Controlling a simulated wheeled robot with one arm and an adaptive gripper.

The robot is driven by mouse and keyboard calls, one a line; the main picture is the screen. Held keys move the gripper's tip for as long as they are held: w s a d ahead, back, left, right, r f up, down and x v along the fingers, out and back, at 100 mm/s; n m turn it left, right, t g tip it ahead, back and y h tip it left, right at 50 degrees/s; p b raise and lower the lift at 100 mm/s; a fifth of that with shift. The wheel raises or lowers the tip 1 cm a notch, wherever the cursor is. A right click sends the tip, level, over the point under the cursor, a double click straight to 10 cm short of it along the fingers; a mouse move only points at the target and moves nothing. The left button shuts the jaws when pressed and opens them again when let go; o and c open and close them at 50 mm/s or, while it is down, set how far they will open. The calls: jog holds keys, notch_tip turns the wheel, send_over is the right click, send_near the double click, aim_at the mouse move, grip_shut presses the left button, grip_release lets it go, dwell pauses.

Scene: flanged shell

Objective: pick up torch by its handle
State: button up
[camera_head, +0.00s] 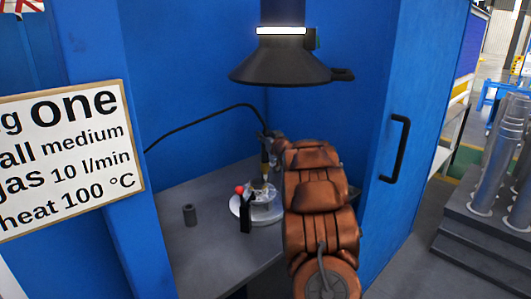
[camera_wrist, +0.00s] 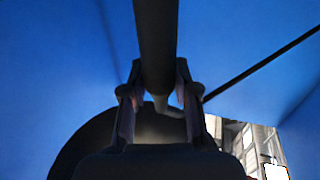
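The torch (camera_head: 265,158) stands roughly upright in the blue booth in the head view, above a metal flanged piece on a round plate (camera_head: 243,211). A black cable runs from its top to the left wall. My gripper (camera_head: 271,136) is at the upper part of the torch, partly hidden by my brown-covered arm. In the wrist view the dark torch handle (camera_wrist: 156,45) passes between the two fingers of my gripper (camera_wrist: 160,80). The fingertips lie against both sides of the handle, with no clear gap. The torch's lower end is small and partly hidden.
A black extraction hood (camera_head: 283,68) hangs above the arm. A dark bracket (camera_head: 246,215) and red ball (camera_head: 239,189) stand by the plate. The blue booth walls close in on both sides.

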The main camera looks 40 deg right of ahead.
grip_shut()
jog(key=shift+r, duration=0.15)
dwell(0.4)
